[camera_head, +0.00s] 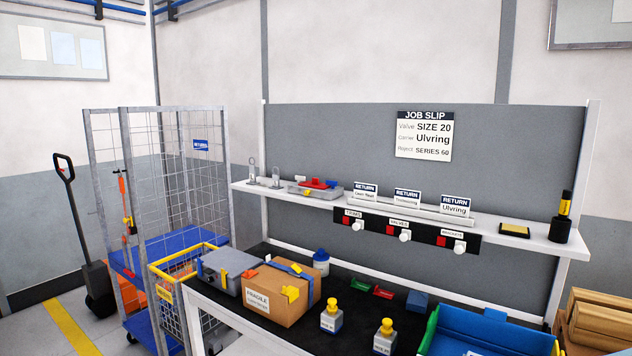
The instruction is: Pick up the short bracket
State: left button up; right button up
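I cannot pick out a short bracket for certain in the head view. A black strip (380,227) under the wall shelf carries small labels, the right one apparently reading "Brackets" (452,232), with white knobs and red squares beside them. Two small upright metal pieces (277,178) stand at the shelf's left end; I cannot tell what they are. A green piece (360,286) and a red piece (383,292) lie on the dark bench top. The inside of the blue and green bin (480,330) is partly cut off. Neither of my grippers is in view.
The bench (240,318) holds a grey case (222,270), a cardboard box (275,296) and yellow-capped bottles (331,316). A job slip (424,136) hangs above the shelf (540,238). A wire cage cart (175,190) stands left, stacked wood (598,318) right.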

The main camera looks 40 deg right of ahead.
aim_at(275, 186)
jog(key=z, duration=1.25)
jog(key=i+j, duration=0.15)
jog(key=j, duration=0.25)
jog(key=i+j, duration=0.2)
jog(key=j, duration=0.25)
jog(key=i+j+u, duration=0.1)
jog(key=j, duration=0.3)
jog(key=i+j, duration=0.25)
jog(key=j, duration=0.15)
jog(key=i+j+u, duration=0.1)
jog(key=j, duration=0.3)
jog(key=i+j, duration=0.25)
jog(key=j, duration=0.15)
jog(key=i+j, duration=0.2)
jog(key=j, duration=0.2)
jog(key=u, duration=0.05)
